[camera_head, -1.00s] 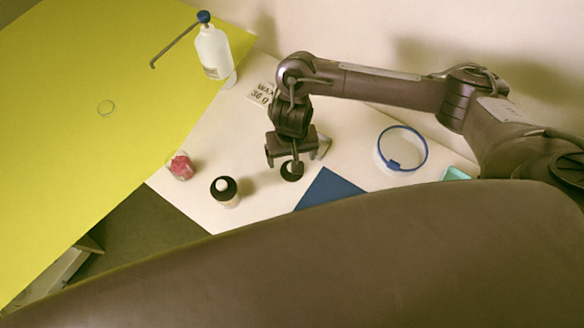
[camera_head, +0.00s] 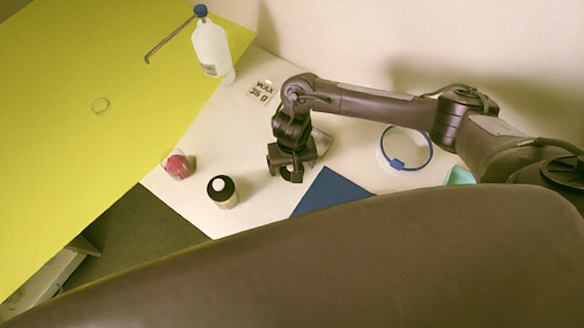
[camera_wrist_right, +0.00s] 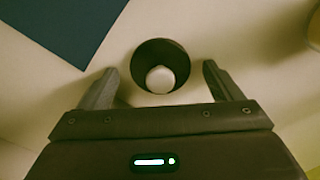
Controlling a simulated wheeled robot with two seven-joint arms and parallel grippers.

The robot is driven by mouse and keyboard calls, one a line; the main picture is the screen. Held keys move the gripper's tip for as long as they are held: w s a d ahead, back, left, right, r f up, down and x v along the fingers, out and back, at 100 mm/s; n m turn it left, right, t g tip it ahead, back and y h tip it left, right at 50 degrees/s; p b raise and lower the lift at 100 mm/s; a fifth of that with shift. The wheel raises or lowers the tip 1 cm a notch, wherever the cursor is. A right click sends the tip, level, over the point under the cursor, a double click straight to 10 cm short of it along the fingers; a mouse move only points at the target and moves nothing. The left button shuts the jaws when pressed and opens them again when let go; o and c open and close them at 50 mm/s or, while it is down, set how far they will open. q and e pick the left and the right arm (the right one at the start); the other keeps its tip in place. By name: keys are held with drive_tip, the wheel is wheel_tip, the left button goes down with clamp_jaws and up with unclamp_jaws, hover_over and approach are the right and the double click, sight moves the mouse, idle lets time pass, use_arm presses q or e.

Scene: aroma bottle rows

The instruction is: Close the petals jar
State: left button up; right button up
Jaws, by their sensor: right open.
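A small clear container with pink-red contents (camera_head: 178,165) stands by the edge of the yellow surface; it looks like the petals jar, and I cannot make out a lid on it. In the right wrist view, a dark round bottle with a white top (camera_wrist_right: 160,68) sits ahead of and between the open fingers, not gripped. My left gripper is not in view.
A dark bottle with a white top (camera_head: 222,192) stands between jar and gripper. A white pump bottle (camera_head: 211,48) with a blue cap stands behind. A wax card (camera_head: 261,91), a blue mat (camera_head: 330,191) and a blue ring with a clasp (camera_head: 404,150) are also on the table.

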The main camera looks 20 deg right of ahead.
drive_tip(key=c, duration=1.1)
drive_tip(key=shift+o, duration=0.2)
drive_tip(key=shift+r, duration=0.55)
wheel_tip(320, 180, up, 19)
drive_tip(key=p, duration=0.8)
